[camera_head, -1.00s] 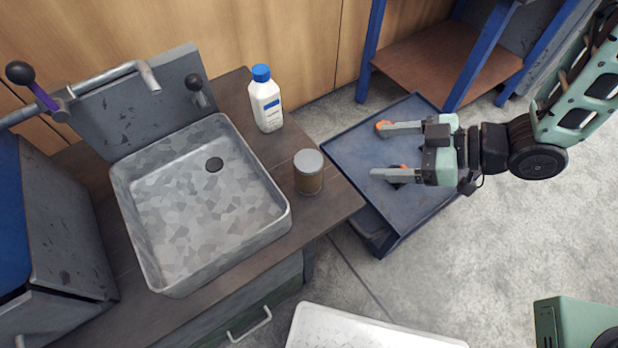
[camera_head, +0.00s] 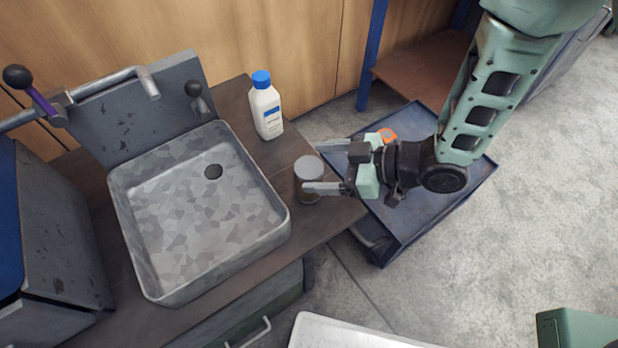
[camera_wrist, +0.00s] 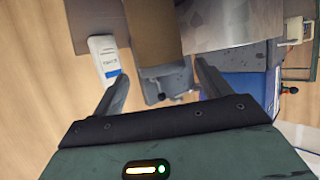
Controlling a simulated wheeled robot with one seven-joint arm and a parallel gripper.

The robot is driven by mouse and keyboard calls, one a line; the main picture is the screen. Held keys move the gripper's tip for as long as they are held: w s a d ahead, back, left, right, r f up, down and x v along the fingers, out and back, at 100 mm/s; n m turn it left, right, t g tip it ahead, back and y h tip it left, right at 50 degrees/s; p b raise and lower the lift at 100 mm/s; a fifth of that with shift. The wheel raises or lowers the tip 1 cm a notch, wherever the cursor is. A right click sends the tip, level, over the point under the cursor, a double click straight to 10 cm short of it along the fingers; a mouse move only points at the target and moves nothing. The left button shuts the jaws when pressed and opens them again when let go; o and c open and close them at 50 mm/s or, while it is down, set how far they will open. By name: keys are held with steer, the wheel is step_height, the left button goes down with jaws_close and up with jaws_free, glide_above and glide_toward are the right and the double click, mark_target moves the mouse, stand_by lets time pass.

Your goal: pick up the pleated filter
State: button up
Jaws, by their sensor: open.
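The pleated filter (camera_head: 311,173) is a short brown cylinder with a pale grey top. It stands upright on the brown bench, right of the sink, partly covered by a finger in the head view. My gripper (camera_head: 314,167) is open, reaching in from the right, with one fingertip on the far side and one on the near side of the filter. In the wrist view the brown filter body (camera_wrist: 152,32) shows ahead of and between the spread fingers (camera_wrist: 160,72). I cannot tell whether either finger touches it.
A white bottle with a blue cap (camera_head: 266,108) stands behind the filter. The grey sink (camera_head: 200,215) is to its left. A blue cart (camera_head: 440,215) stands beyond the bench edge on the right, with an orange item (camera_head: 387,135). A white surface (camera_head: 350,335) is at the bottom.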

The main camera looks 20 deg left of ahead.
mark_target(309, 166)
steer(key=x, duration=0.4)
steer(key=shift+s+a+f, duration=0.1)
steer(key=shift+s+a, duration=0.1)
steer(key=shift+a, duration=0.2)
steer(key=c, duration=1.1)
